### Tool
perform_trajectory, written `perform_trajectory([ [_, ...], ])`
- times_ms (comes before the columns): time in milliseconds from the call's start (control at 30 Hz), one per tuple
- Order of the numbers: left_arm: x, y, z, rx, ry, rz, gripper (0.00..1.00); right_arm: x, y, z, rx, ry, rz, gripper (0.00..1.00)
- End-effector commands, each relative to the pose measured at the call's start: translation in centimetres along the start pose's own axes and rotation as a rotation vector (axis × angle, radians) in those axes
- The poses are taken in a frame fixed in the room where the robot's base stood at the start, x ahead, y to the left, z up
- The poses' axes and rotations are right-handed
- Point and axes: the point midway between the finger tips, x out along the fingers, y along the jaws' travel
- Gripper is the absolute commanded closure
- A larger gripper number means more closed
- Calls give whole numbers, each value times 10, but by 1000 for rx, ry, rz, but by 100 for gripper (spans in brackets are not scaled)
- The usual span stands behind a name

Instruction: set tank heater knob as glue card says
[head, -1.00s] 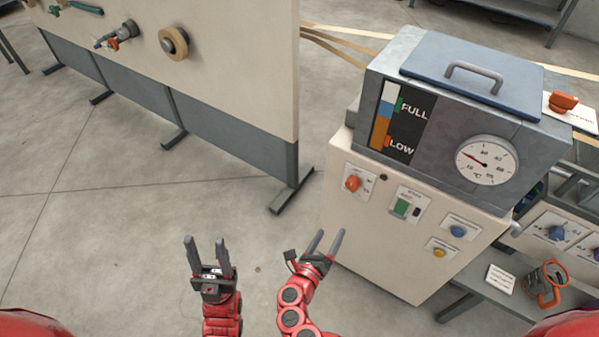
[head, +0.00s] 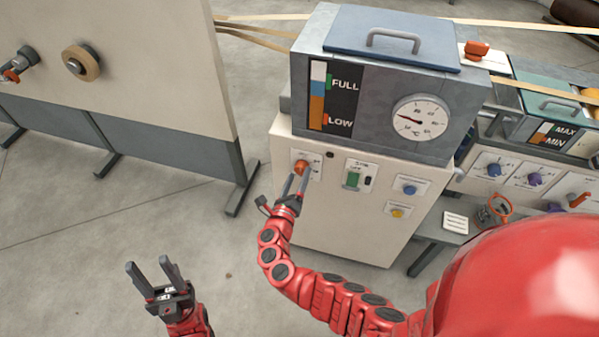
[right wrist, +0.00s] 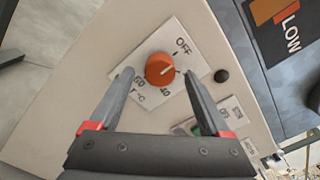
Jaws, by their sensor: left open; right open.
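The orange tank heater knob (head: 301,167) is on the front of the cream cabinet, below the tank. My left gripper (head: 152,276) is open and empty at lower left. I cannot identify a glue card with certainty.
The tank (head: 385,80) has a level strip marked FULL and LOW and a round °C dial (head: 420,118). A green switch (head: 352,180), a blue knob (head: 409,187) and a yellow button (head: 397,212) are nearby. A cream panel (head: 110,60) stands at left; floor between is clear.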

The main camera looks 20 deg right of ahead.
Motion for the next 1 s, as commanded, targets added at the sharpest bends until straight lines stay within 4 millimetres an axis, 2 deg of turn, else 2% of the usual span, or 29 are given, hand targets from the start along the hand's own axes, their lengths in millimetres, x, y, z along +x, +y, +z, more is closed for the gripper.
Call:
perform_trajectory([
  [100,-3,0,0,0,0,0,50,15,0,-1,-3,-1,-2,19],
  [200,-4,0,1,0,0,0,50,22,0,0,-2,-1,-2,19],
  [533,-4,0,1,0,0,0,50,25,0,0,-1,-1,0,19],
  [900,-4,0,1,0,0,0,50,25,0,0,-1,-1,1,86],
  [1000,-4,0,1,0,0,0,50,24,0,0,-1,-1,1,100],
])
